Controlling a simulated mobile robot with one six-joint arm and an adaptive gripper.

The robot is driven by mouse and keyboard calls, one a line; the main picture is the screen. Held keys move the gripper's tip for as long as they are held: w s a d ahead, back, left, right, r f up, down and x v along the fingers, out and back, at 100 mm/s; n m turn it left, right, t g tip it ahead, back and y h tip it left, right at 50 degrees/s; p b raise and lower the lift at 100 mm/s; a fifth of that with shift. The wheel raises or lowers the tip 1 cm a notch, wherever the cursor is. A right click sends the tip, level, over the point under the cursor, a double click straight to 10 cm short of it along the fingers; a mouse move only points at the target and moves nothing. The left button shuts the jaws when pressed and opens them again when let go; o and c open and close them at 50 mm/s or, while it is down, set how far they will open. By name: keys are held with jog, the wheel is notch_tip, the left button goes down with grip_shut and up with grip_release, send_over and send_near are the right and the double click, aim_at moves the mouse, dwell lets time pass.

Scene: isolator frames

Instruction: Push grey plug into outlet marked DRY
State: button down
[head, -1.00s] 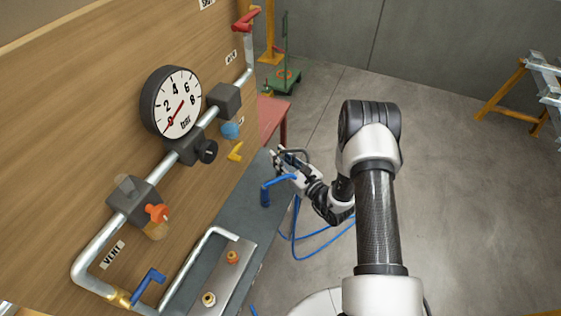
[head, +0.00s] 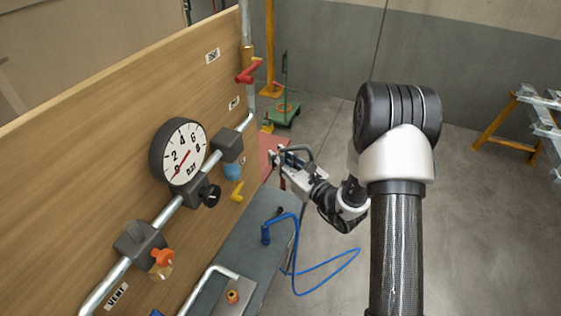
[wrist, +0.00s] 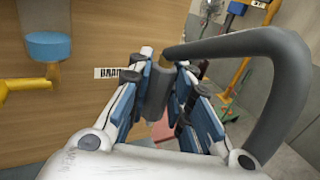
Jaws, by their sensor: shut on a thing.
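In the wrist view my gripper (wrist: 160,98) is shut on the grey plug (wrist: 157,92), a dark grey cylinder between the blue-padded fingers. A thick grey hose (wrist: 285,75) arcs from it to the right. In the head view my gripper (head: 283,165) is beside the board's right end, above the red table; the plug is too small to make out there. A brass-coloured piece (wrist: 176,52) shows just behind the plug; I cannot tell whether they touch. A label reading "BRAN" (wrist: 108,72) is on the board behind. I cannot read a DRY mark in any view.
The wooden board (head: 90,130) carries a dial gauge (head: 178,152), pipes and a red valve handle (head: 249,72). A blue tool with a blue hose (head: 266,233) stands on the grey bench (head: 238,250).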

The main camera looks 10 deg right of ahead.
aim_at(281, 153)
jog(key=shift+r, duration=0.1)
jog(key=shift+r+p, duration=1.05)
jog(key=shift+r, duration=0.65)
